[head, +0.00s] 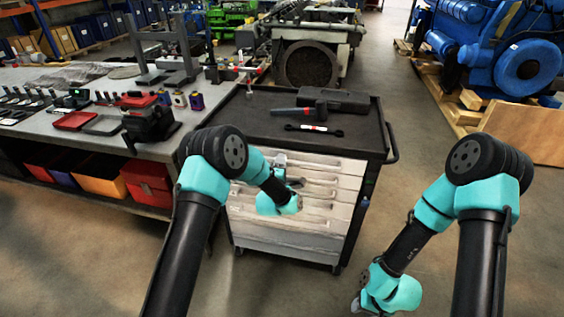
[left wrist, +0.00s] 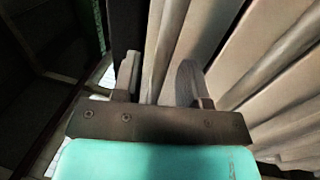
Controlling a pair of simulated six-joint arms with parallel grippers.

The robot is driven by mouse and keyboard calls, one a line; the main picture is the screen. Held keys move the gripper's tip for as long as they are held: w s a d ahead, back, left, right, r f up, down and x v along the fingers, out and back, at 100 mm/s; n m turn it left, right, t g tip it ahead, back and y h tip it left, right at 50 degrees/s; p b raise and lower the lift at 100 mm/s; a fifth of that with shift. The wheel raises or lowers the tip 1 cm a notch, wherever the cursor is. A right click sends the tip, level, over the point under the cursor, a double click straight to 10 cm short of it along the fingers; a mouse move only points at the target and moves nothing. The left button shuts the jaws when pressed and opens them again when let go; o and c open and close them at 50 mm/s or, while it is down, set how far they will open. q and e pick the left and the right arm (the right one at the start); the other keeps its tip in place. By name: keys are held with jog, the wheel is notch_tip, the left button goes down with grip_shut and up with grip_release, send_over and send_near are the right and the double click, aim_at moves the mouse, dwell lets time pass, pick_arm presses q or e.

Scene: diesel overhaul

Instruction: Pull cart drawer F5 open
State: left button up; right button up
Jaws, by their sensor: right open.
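The cart (head: 375,175) has a dark top and a stack of pale drawers (head: 325,195) on its front, all looking shut. No drawer label is readable, so I cannot tell which is F5.
A black case (head: 335,99) and a dark wrench (head: 313,129) lie on the cart top. A workbench (head: 45,132) with tools and bins stands to the left. A blue engine (head: 500,50) sits on wooden pallets at the right. The floor (head: 400,150) right of the cart is clear.

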pick_arm(q)
jog(key=shift+w+d+r, duration=0.1)
jog(key=shift+w+r, duration=0.05)
jog(key=shift+w, duration=0.45)
grip_shut()
